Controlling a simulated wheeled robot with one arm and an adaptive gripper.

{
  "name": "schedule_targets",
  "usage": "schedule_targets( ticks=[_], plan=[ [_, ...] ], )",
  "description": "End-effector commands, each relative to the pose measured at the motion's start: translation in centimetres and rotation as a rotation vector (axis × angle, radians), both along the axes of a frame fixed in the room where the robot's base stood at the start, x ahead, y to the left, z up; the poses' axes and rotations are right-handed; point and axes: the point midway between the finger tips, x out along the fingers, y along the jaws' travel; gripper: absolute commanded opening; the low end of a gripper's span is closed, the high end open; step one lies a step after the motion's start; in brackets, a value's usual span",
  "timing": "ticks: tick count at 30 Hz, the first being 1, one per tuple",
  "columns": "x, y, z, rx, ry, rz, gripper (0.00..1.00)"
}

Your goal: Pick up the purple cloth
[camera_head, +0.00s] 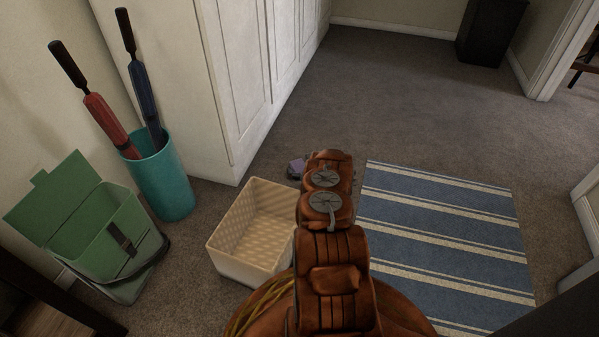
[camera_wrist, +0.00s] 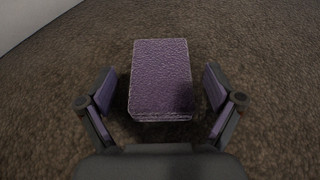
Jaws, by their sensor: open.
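The purple cloth (camera_wrist: 160,75) is a folded, textured block lying on the brown carpet in the wrist view. My gripper (camera_wrist: 160,92) is open, with one finger on each side of the cloth's near half and a gap on both sides. The near end of the cloth is in shadow. In the head view only a small purple part of the cloth (camera_head: 296,167) shows, just left of my arm, which hides the rest of it and most of my gripper.
A cream basket (camera_head: 228,262) stands left of my arm, near the cloth. Left of it are a teal bin (camera_head: 170,188) with two umbrellas and a green open box (camera_head: 98,228). A white cabinet (camera_head: 225,70) stands behind.

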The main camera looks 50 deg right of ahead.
Motion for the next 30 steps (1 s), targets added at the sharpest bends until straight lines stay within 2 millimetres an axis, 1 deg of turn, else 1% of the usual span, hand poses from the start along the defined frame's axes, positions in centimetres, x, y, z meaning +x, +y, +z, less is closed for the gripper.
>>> schedule_targets(
  ticks=[1,6,14,17,27,30],
  plan=[
    [0.33,-0.31,-0.52,-0.001,0.000,-0.002,0.92],
    [1.15,-0.59,-0.71,0.001,0.001,-0.003,0.92],
    [1.29,-0.62,-0.62,0.001,0.001,-0.003,0.92],
    [1.31,-0.61,-0.62,0.001,0.001,-0.003,0.83],
    [1.32,-0.59,-0.63,0.001,0.001,-0.003,0.48],
    [1.32,-0.58,-0.63,0.001,0.001,-0.003,0.39]
  ],
)
